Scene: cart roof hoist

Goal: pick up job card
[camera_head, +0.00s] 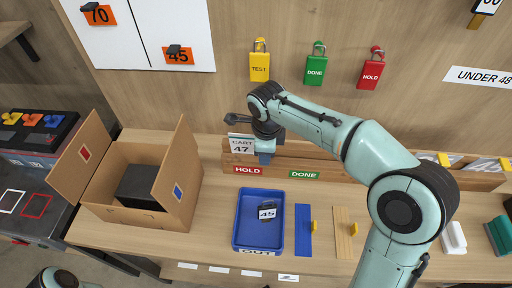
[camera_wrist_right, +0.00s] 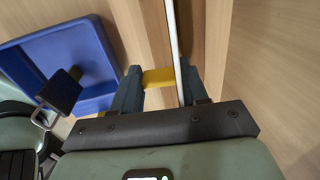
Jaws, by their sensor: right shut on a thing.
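The job card (camera_head: 241,146) is white, reads "CART 47" and stands upright at the wooden rack on the back of the bench. My right gripper (camera_head: 265,157) is beside its right edge, partly hidden by my wrist in the head view. In the right wrist view, my right gripper (camera_wrist_right: 158,88) has its two dark fingers closed on a yellow tab (camera_wrist_right: 158,77). The card (camera_wrist_right: 174,45) shows there edge-on as a thin white strip next to the tab. My left gripper is not in view; only part of my left arm shows at the bottom left.
An open cardboard box (camera_head: 120,216) stands left. Padlocks (camera_head: 260,67) hang on the wall.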

